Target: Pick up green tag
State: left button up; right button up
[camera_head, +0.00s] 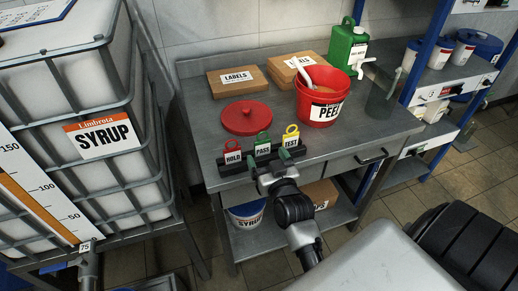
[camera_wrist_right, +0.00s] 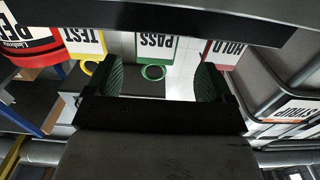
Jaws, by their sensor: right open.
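The green tag (camera_head: 263,145), marked PASS with a ring on top, stands upright in the dark rack (camera_head: 229,172) at the table's front edge, between the red HOLD tag (camera_head: 233,157) and yellow TEST tag (camera_head: 291,139). My right gripper (camera_head: 267,164) is open just in front of the green tag. In the right wrist view the picture is upside down; the green tag (camera_wrist_right: 155,42) appears between and beyond the open fingers of my right gripper (camera_wrist_right: 162,80), with nothing held. Whether the fingers touch the tag cannot be told. My left gripper is not seen.
Behind the rack on the grey table lie a red lid (camera_head: 246,117), a red PEEL bucket (camera_head: 322,97) and LABELS boxes (camera_head: 238,82). A green jug (camera_head: 347,48) stands at the back. The SYRUP tank (camera_head: 100,135) is left, a blue-framed shelf (camera_head: 440,75) right.

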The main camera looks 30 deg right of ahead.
aim_at(263, 147)
jog(key=x, duration=0.3)
jog(key=p+x, duration=0.1)
jog(key=x, duration=0.3)
jog(key=shift+d+f, duration=0.15)
jog(key=shift+d, duration=0.1)
jog(key=c, duration=1)
